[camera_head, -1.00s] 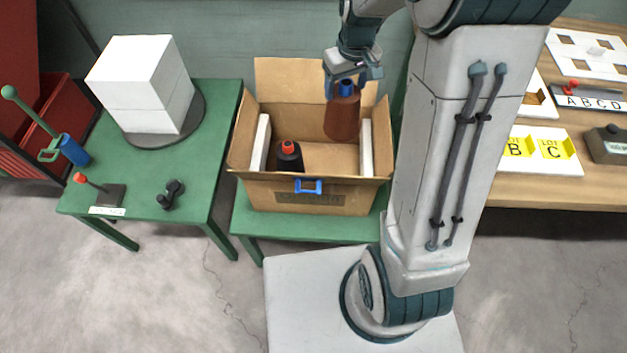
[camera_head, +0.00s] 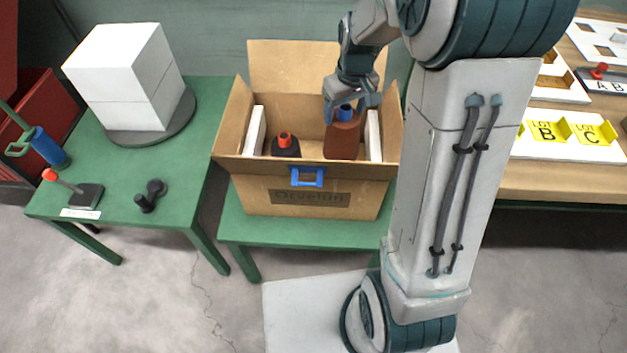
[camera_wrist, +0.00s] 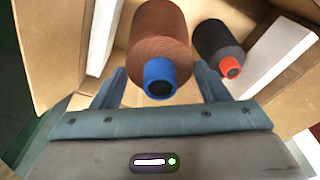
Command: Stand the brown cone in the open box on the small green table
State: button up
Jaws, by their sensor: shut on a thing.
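The brown cone (camera_head: 343,140) has a blue top and is upright inside the open cardboard box (camera_head: 255,190), in its right part. My gripper (camera_head: 350,106) is shut on the cone's upper end from above. In the wrist view the brown cone (camera_wrist: 160,45) lies between the two fingers (camera_wrist: 160,85), its blue top toward the camera. The front wall hides the cone's base, so I cannot tell whether it touches the box floor. The box stands on the small green table (camera_head: 285,232).
A black cone with a red top (camera_head: 286,148) stands in the box, left of the brown one. White panels line the left (camera_head: 255,131) and right (camera_head: 374,135) sides. A larger green table (camera_head: 185,205) with white blocks (camera_head: 125,75) is at left.

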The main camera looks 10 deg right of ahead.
aim_at(342, 140)
notch_tip(342, 140, down, 11)
jog(key=b, duration=0.2)
jog(key=shift+r+b, duration=0.2)
jog(key=shift+b, duration=0.1)
jog(key=shift+f, duration=0.15)
jog(key=o, duration=1.8)
jog(key=shift+o, duration=0.2)
jog(key=r+p, duration=0.1)
jog(key=r, duration=0.3)
jog(key=s+r, duration=0.1)
jog(key=r, duration=0.3)
jog(key=r+p, duration=0.1)
jog(key=r, duration=0.3)
jog(key=shift+s+d+r+p, duration=0.1)
jog(key=shift+s+d+p, duration=0.15)
jog(key=shift+p, duration=0.1)
